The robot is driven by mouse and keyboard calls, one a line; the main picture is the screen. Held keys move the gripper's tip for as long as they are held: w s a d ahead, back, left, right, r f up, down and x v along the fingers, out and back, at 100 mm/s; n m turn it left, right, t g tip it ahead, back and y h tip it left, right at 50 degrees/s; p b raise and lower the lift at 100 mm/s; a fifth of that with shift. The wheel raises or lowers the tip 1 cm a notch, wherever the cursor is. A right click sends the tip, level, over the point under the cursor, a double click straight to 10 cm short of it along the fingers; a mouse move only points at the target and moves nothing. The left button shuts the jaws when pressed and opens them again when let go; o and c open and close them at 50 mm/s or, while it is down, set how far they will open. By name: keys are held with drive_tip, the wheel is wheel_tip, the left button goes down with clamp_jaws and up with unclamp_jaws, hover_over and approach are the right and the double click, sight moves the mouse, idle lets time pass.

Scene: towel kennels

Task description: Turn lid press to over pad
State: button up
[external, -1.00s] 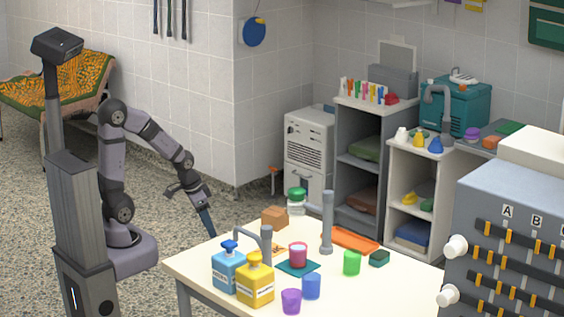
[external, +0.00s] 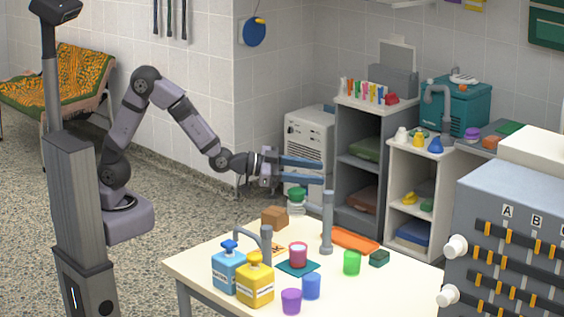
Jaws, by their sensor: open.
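The lid press seems to be the grey upright post (external: 327,224) on the table, with a pale arm reaching left to a green-topped head (external: 297,195). The head stands near the table's back edge, left of the post. A teal pad (external: 284,267) lies flat on the table in front of the post, with a pinkish-red cup (external: 298,256) on it. The head is not over the pad. My gripper (external: 321,172) is open and empty, its two blue fingers pointing right, just above the green-topped head in the picture. I cannot tell whether they touch.
Blue (external: 229,270) and yellow (external: 255,283) pump bottles stand front left, near a curved grey spout (external: 264,238). Purple (external: 291,301), blue (external: 312,286) and green (external: 352,262) cups stand nearby. A brown block (external: 274,218) and orange tray (external: 350,239) lie farther back.

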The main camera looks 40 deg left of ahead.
drive_tip(key=shift+s+d+f+n+t+h, duration=0.5)
drive_tip(key=shift+s+d+f+n+h, duration=0.65)
drive_tip(key=shift+s+d, duration=2.35)
drive_tip(key=p+x, duration=0.1)
drive_tip(key=x, duration=0.6)
drive_tip(key=shift+w+d+r, duration=0.15)
drive_tip(key=shift+w+d, duration=0.1)
drive_tip(key=shift+w, duration=0.1)
drive_tip(key=shift+n+y, duration=0.25)
clamp_jaws()
